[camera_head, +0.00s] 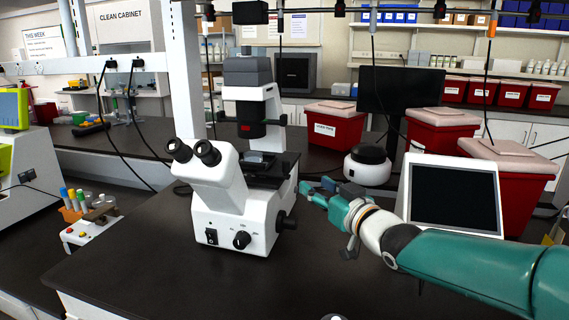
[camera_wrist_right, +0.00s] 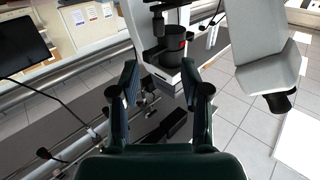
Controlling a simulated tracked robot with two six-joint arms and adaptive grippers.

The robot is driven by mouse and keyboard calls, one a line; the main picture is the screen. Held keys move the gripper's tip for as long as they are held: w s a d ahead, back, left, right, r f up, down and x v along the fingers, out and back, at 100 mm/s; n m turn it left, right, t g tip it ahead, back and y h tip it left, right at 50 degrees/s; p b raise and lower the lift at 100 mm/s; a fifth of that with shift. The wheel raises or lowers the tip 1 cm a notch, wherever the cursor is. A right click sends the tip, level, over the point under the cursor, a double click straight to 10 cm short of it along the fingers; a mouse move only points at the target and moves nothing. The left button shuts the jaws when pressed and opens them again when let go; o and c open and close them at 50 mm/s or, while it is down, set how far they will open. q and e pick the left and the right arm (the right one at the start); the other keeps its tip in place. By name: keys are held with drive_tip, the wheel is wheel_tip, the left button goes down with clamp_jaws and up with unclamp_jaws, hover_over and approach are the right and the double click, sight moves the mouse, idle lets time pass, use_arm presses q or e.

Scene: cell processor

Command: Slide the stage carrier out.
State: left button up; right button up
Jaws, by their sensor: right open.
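The white microscope (camera_head: 222,195) stands on the dark bench, with its eyepieces to the left. Its black stage (camera_head: 283,168) is behind the eyepiece body, with a small grey-blue block (camera_head: 257,158) on it that looks like the stage carrier. My right gripper (camera_head: 304,188) is open and empty, just right of the stage and apart from it. In the right wrist view, the open fingers (camera_wrist_right: 158,88) point towards the microscope, whose dark condenser (camera_wrist_right: 173,48) shows beyond them. The carrier's edges are hard to tell there. My left gripper is not in view.
A white-framed screen (camera_head: 453,193) stands behind my right arm. A round white device (camera_head: 367,166) and red bins with pale lids (camera_head: 335,124) are behind the gripper. A tube rack (camera_head: 88,209) is at the left. The bench front is clear.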

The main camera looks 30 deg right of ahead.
sight(288, 167)
drive_tip(key=w+p, duration=0.1)
drive_tip(key=w, duration=0.3)
drive_tip(key=w+p, duration=0.1)
drive_tip(key=w, duration=0.4)
drive_tip(key=w+d+p, duration=0.1)
drive_tip(key=w, duration=0.4)
drive_tip(key=shift+w+d, duration=0.1)
drive_tip(key=shift+w, duration=0.15)
drive_tip(key=shift+c, duration=0.2)
drive_tip(key=shift+f, duration=0.1)
clamp_jaws()
